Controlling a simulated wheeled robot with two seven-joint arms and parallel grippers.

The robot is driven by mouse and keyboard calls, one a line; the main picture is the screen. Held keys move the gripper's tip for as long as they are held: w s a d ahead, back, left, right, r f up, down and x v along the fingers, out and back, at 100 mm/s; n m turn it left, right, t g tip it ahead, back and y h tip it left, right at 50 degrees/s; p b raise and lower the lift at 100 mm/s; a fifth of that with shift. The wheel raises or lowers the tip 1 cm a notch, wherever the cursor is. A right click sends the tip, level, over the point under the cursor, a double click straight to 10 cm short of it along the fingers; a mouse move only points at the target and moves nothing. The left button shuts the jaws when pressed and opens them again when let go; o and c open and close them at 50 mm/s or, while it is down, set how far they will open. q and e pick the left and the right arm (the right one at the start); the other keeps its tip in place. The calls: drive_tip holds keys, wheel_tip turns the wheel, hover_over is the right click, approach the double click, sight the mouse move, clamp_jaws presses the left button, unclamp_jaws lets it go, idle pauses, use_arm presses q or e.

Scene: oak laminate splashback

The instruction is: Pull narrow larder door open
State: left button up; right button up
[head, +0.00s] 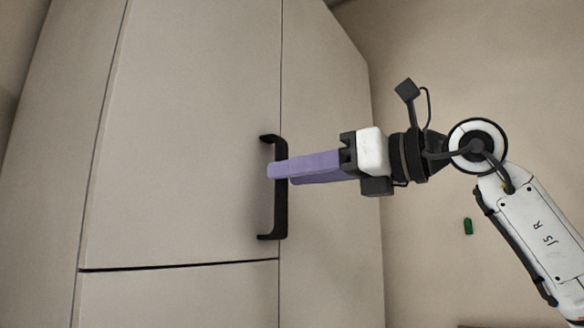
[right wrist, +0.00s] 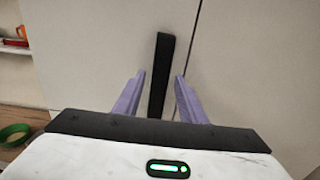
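The narrow larder door (head: 190,130) is a tall beige panel in the head view, and it looks shut. Its black vertical bar handle (head: 279,215) is by the door's right edge. My right gripper (head: 277,169) reaches in from the right with its purple fingers level with the handle's middle. In the right wrist view, the handle (right wrist: 162,70) stands between the two open fingers (right wrist: 157,95), with a gap on each side. I cannot tell whether either finger touches it. The fingers hide part of the handle in the head view. My left gripper is not in view.
A lower panel (head: 180,300) lies beneath a dark seam, and a plain side panel (head: 325,230) is right of the door. A small green object (head: 468,226) is at the right. The right wrist view shows a green ring (right wrist: 14,134) and a shelf (right wrist: 14,49) at left.

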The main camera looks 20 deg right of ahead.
drive_tip(key=shift+w+a, duration=0.35)
drive_tip(key=shift+w, duration=0.15)
clamp_jaws()
